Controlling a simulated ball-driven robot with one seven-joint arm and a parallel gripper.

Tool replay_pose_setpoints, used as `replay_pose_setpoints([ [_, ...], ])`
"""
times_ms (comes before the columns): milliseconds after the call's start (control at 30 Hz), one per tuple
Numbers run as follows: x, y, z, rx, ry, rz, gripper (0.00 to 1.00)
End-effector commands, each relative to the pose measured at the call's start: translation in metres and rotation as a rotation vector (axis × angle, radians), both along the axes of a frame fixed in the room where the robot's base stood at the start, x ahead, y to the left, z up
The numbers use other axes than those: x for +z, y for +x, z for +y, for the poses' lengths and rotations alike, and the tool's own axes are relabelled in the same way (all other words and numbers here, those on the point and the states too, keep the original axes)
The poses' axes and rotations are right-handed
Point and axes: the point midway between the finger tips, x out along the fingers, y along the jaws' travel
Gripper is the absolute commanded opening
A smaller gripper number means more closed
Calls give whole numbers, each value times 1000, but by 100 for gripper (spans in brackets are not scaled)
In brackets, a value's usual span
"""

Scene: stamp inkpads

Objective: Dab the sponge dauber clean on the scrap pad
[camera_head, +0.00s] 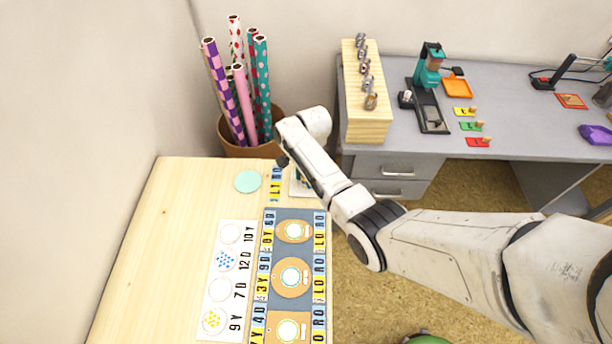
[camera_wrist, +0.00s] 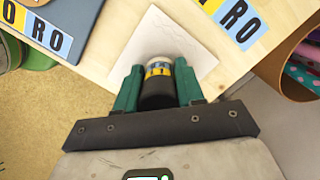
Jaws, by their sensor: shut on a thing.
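My gripper (camera_wrist: 158,82), with two green fingers, is shut on the sponge dauber (camera_wrist: 158,97) in the wrist view. The dauber has a dark body, a yellow and blue band and a pale round end pointing away from the wrist. The white square scrap pad (camera_wrist: 160,28) lies on the wooden table beyond and under the dauber's end. I cannot tell whether the end touches it. In the head view only a strip of the pad (camera_head: 296,190) shows beside my arm, which hides most of the gripper and the dauber.
A dark board (camera_head: 256,290) with round pieces, lettered strips and a white card (camera_head: 220,322) of circles lie on the table. A teal disc (camera_head: 248,182) lies nearby. A brown bin (camera_head: 230,148) of patterned rolls stands behind. A grey desk (camera_head: 400,150) holds tools. The table's left side is clear.

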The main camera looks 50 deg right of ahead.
Motion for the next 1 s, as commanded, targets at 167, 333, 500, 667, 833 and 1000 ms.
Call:
replay_pose_setpoints([
  [167,-1,-1,0,0,1,1,16],
  [333,2,-1,0,0,1,2,16],
  [500,7,0,0,0,1,1,16],
  [667,11,0,0,0,0,1,16],
  [833,12,0,0,1,0,0,16],
  [1000,12,0,0,1,0,0,16],
])
